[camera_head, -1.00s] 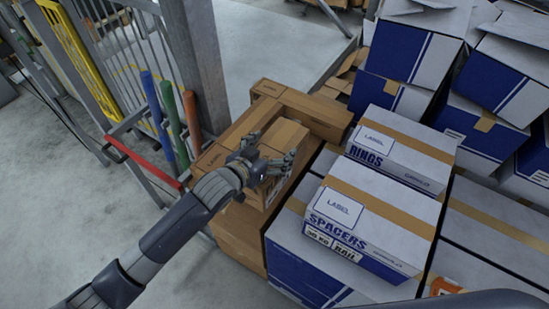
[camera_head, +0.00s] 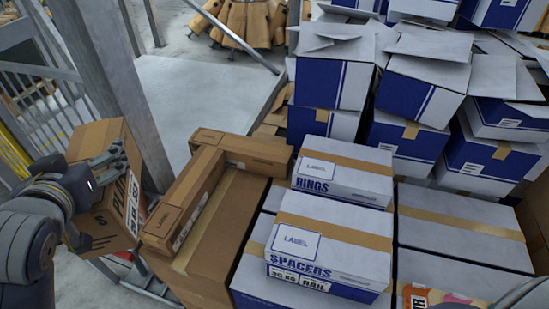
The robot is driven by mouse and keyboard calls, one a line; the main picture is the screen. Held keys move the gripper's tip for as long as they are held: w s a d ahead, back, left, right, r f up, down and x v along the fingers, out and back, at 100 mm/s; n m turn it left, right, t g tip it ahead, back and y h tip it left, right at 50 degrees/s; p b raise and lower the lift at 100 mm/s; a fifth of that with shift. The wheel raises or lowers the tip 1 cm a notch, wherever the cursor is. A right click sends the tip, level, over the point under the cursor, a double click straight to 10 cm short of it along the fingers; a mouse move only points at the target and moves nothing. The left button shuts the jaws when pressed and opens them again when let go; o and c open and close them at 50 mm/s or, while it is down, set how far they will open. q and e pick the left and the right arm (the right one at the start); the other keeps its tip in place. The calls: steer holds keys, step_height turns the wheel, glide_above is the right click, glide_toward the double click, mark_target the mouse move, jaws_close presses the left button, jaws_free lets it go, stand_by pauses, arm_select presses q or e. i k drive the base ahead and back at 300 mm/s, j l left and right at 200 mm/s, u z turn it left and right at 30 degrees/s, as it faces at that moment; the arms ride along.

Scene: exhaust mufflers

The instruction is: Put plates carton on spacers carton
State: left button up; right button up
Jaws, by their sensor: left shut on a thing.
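The plates carton (camera_head: 96,142) is a brown cardboard box at the left, tilted, with partly hidden dark lettering on its side. My left gripper (camera_head: 113,160) is shut on it and holds it up beside the stacked brown cartons. The spacers carton (camera_head: 340,238) is white on top with a blue lower band, a tan tape strip and a label. It lies flat on larger white and blue boxes near the middle, right of my left gripper, and its top is bare. My right gripper is not in view.
The rings carton (camera_head: 345,172) stands just behind the spacers carton. Brown cartons (camera_head: 222,232) lie between the held carton and the spacers carton. White and blue boxes (camera_head: 420,90) with open flaps are piled behind. A grey metal post (camera_head: 112,80) and fence stand at the left.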

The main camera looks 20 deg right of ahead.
mark_target(334, 232)
steer(key=j+z, duration=0.1)
steer(key=z, duration=1.1)
steer(key=j+z, duration=0.95)
steer(key=k+j+z, duration=0.2)
steer(key=j+z, duration=0.25)
steer(key=k+j, duration=0.15)
steer(key=j, duration=0.15)
steer(key=k+j, duration=0.15)
steer(key=j, duration=0.2)
steer(key=z, duration=0.05)
